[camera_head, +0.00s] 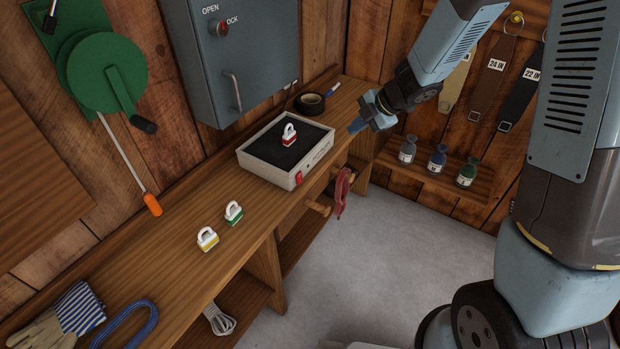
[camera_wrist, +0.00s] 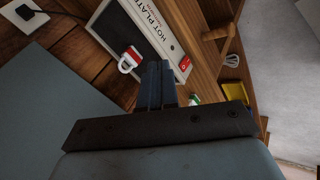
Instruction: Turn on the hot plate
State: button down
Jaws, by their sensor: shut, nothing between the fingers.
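The hot plate (camera_head: 254,166) is a white box with a black top, on the wooden bench. Its lettered front also shows in the wrist view (camera_wrist: 163,38). My gripper (camera_head: 357,125) is shut and empty, in the air to the right of the hot plate, apart from the switch. Its fingers show in the wrist view (camera_wrist: 156,84).
A tape roll (camera_head: 310,104) lies behind the hot plate. A grey cabinet (camera_head: 235,60) hangs above. A red-handled tool (camera_head: 342,190) hangs below the bench edge. Bottles (camera_head: 437,160) stand on a right shelf.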

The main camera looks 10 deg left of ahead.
aim_at(299, 178)
jog(key=s+a+f+n+g, duration=0.2)
jog(key=s+f+n+g, duration=0.1)
jog(key=s+f, duration=0.3)
jog(key=shift+a+f+n+g, duration=0.15)
jog(key=shift+f+n+g, duration=0.2)
jog(key=shift+g, duration=0.45)
jog(key=shift+s+f, duration=0.1)
jog(key=x, duration=0.3)
jog(key=a+x, duration=0.1)
jog(key=x, duration=0.3)
jog(key=w+r+x, duration=0.1)
jog(key=x, duration=0.3)
jog(key=shift+w+a+f, duration=0.1)
jog(key=shift+a+f, duration=0.1)
jog(key=shift+a, duration=0.25)
jog(key=shift+w+a+f, duration=0.1)
jog(key=shift+w+a, duration=0.2)
jog(key=shift+a, duration=0.3)
